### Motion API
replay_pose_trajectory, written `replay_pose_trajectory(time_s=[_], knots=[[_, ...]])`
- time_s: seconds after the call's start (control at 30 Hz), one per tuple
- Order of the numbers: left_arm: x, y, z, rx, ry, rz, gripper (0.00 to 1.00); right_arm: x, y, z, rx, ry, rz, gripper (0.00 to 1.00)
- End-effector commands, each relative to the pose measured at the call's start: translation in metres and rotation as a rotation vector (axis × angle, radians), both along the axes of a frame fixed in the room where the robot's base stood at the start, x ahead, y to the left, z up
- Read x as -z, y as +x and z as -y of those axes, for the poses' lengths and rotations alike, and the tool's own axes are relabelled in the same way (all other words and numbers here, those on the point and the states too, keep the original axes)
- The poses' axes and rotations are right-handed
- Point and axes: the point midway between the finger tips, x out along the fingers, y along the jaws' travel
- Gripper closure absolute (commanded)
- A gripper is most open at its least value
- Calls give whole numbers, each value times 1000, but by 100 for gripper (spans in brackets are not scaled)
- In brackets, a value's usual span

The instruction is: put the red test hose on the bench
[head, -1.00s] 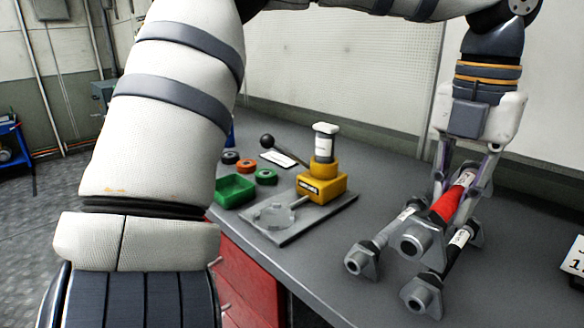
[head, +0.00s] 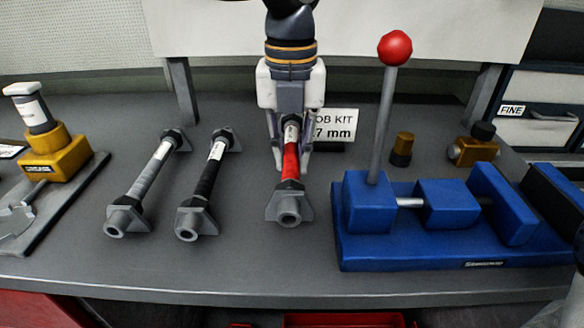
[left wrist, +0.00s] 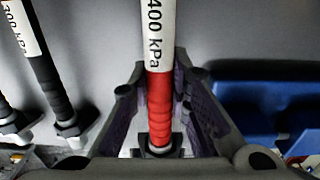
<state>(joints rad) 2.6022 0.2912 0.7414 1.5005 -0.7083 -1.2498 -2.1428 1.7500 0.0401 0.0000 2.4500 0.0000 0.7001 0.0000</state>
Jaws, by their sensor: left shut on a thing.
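The red test hose (head: 291,160) has a white label and grey end fittings. My left gripper (head: 291,165) is shut around it from above in the head view. In the left wrist view the red hose (left wrist: 159,105) runs between my fingers, and its label reads 400 kPa. In the head view it is over the bench (head: 250,262), right of the other hoses and left of the blue vise-like press. I cannot tell whether its fittings touch the bench top. My right gripper is not in view.
A grey hose (head: 150,178) and a black hose (head: 208,180) lie to the left. The blue press (head: 450,205) with a red-knobbed lever stands close on the right. A job kit card (head: 336,124) is behind the gripper. Bare bench lies in front.

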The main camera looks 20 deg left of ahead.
Motion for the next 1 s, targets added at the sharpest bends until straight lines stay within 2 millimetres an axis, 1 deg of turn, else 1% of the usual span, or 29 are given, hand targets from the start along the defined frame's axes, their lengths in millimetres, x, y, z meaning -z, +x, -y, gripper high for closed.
replay_pose_trajectory(time_s=[0.1, 0.17, 0.47, 0.5, 0.57, 0.87, 0.97, 1.0], knots=[[23, 1, 2, 0, 0, -3, 100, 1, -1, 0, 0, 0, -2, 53], [31, 1, 2, 1, -1, 1, 100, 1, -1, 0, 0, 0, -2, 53], [34, 1, 1, 1, 0, 3, 100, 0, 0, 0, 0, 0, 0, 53], [34, 1, 1, 1, 0, 3, 76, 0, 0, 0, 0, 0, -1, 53], [34, 1, 1, 1, 0, 2, 63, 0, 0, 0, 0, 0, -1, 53], [33, 1, 1, 0, -1, 2, 63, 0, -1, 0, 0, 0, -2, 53], [21, 2, 1, -1, -1, 4, 63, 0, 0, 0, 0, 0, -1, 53], [11, 2, 1, -2, -1, 7, 63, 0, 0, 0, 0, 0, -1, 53]])
